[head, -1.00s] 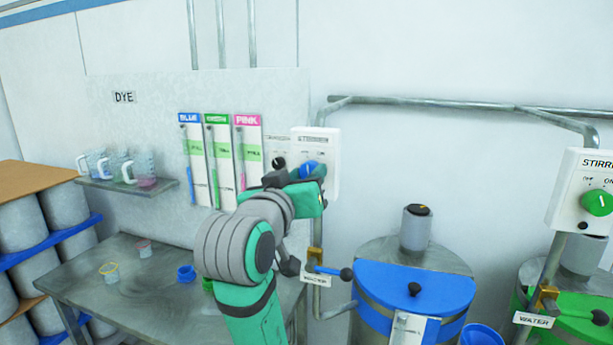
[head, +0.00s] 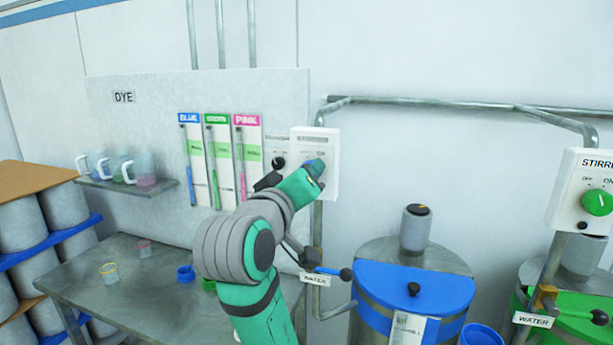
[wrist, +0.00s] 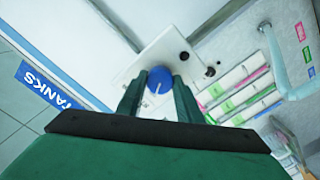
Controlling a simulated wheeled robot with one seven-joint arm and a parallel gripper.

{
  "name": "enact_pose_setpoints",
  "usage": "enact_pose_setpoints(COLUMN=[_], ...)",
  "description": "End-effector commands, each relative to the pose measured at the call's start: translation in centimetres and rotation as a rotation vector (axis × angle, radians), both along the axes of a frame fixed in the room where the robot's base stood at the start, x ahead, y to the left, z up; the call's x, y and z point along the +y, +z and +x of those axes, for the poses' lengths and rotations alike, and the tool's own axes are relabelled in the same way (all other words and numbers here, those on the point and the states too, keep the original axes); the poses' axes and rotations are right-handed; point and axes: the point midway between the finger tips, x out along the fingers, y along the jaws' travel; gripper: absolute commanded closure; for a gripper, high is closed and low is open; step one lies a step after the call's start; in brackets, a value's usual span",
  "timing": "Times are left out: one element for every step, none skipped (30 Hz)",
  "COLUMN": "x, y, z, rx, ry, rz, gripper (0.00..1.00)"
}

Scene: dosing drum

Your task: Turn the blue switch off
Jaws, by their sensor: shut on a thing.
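The blue switch is a round blue knob with a pale pointer line (wrist: 159,83), on a white control box (head: 328,160) on the wall. In the wrist view the knob sits between the two green fingers of my gripper (wrist: 159,90), which are shut on it. In the head view my gripper (head: 314,172) reaches up to the box and hides most of the knob. The box's printed labels are partly covered, so I cannot read the pointer's setting.
A black knob (head: 279,162) is just left of the blue one. Blue, green and pink dye gauges (head: 218,160) hang further left. A blue-lidded drum (head: 414,285) stands at the lower right, with a green stirrer switch (head: 597,202) beyond. A metal table (head: 150,290) is below.

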Motion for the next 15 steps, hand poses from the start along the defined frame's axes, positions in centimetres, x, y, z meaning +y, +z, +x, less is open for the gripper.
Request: enact_pose_setpoints(x=[0.05, 0.05, 0.05, 0.05, 0.05, 0.06, 0.06, 0.06, 0.06, 0.06, 0.05, 0.05, 0.05, 0.05, 0.04], y=[0.07, 0.07, 0.07, 0.07, 0.07, 0.08, 0.08, 0.08, 0.06, 0.06, 0.05, 0.05, 0.05, 0.05, 0.04], z=[-0.02, -0.02, -0.02, -0.02, -0.02, -0.01, -0.01, -0.01, -0.01, -0.01, -0.01, -0.01, -0.02, -0.02, -0.02], rx=[-0.001, -0.001, -0.001, -0.001, -0.002, -0.002, -0.001, -0.002, -0.001, -0.001, -0.001, -0.001, -0.001, -0.001, -0.001], ry=[0.001, 0.001, 0.001, 0.001, 0.001, 0.001, 0.001, 0.001, 0.001, 0.001, 0.001, 0.001, 0.001, 0.001, 0.001], rz=[-0.001, -0.001, -0.001, -0.001, -0.002, -0.002, -0.001, -0.002, -0.001, -0.001, 0.000, 0.000, 0.000, 0.000, 0.000], gripper=[0.90, 0.90, 0.90, 0.90, 0.90, 0.90, 0.90, 0.60, 0.51, 0.49, 0.49, 0.49, 0.49, 0.49, 0.49])
